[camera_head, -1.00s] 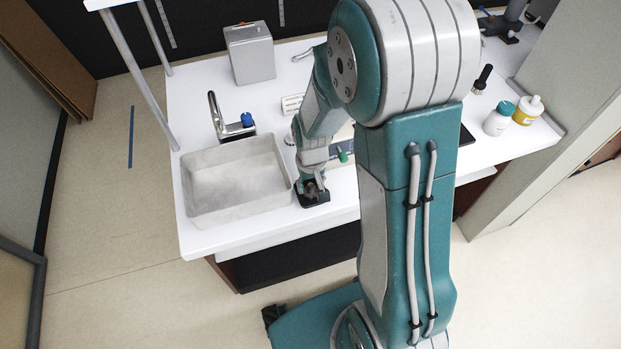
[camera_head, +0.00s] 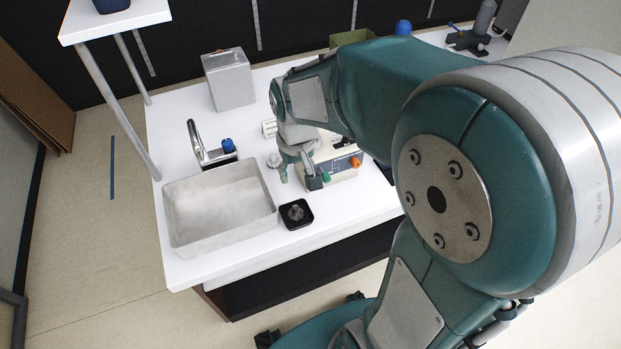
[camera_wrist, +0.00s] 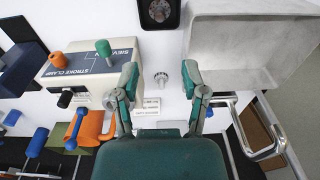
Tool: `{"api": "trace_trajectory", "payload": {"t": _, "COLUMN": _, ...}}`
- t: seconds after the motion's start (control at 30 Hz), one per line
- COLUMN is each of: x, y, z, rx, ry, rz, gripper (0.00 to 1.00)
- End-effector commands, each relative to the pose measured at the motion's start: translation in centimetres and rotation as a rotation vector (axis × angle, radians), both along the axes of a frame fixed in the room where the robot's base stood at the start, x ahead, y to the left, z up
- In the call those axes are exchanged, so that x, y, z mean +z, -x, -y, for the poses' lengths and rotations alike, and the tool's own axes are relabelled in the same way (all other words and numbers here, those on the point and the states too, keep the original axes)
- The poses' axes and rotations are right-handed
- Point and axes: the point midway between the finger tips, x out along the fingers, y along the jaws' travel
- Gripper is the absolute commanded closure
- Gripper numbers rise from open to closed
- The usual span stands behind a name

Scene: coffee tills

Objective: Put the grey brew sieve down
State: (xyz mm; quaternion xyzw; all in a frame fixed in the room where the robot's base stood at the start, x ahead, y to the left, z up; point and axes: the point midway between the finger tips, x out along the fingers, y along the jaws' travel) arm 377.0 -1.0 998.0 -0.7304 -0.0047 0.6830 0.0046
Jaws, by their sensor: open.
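A round grey mesh-like piece, which looks like the brew sieve (camera_head: 296,212), sits in a small black square holder (camera_head: 306,222) on the counter, right of the sink. In the wrist view the sieve (camera_wrist: 160,10) and the holder (camera_wrist: 174,22) are at the top edge, partly cut off. My gripper (camera_head: 299,175) is open, behind and apart from the holder, beside the control box. In the wrist view my gripper (camera_wrist: 161,70) has its fingers wide apart with nothing held between them.
The sink (camera_head: 220,205) and tap (camera_head: 200,150) are left of my gripper. A control box (camera_head: 340,165) with orange and green knobs stands close on the right. A small metal fitting (camera_wrist: 161,79) is on the counter. A grey metal box (camera_head: 229,80) stands behind.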

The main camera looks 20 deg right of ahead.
Motion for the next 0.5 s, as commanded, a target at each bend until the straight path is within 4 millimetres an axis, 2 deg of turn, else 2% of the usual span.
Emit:
{"api": "trace_trajectory", "payload": {"t": 0.03, "x": 1.6, "y": 0.9, "z": 0.0, "rx": 0.0, "ry": 0.002, "rz": 0.043, "gripper": 0.44}}
{"api": "trace_trajectory", "payload": {"t": 0.2, "x": 5.4, "y": 4.1, "z": -0.1, "rx": 0.001, "ry": 0.006, "rz": 0.155, "gripper": 0.44}}
{"api": "trace_trajectory", "payload": {"t": 0.5, "x": 9.7, "y": 10.1, "z": -0.2, "rx": -0.001, "ry": 0.012, "rz": 0.346, "gripper": 0.44}}
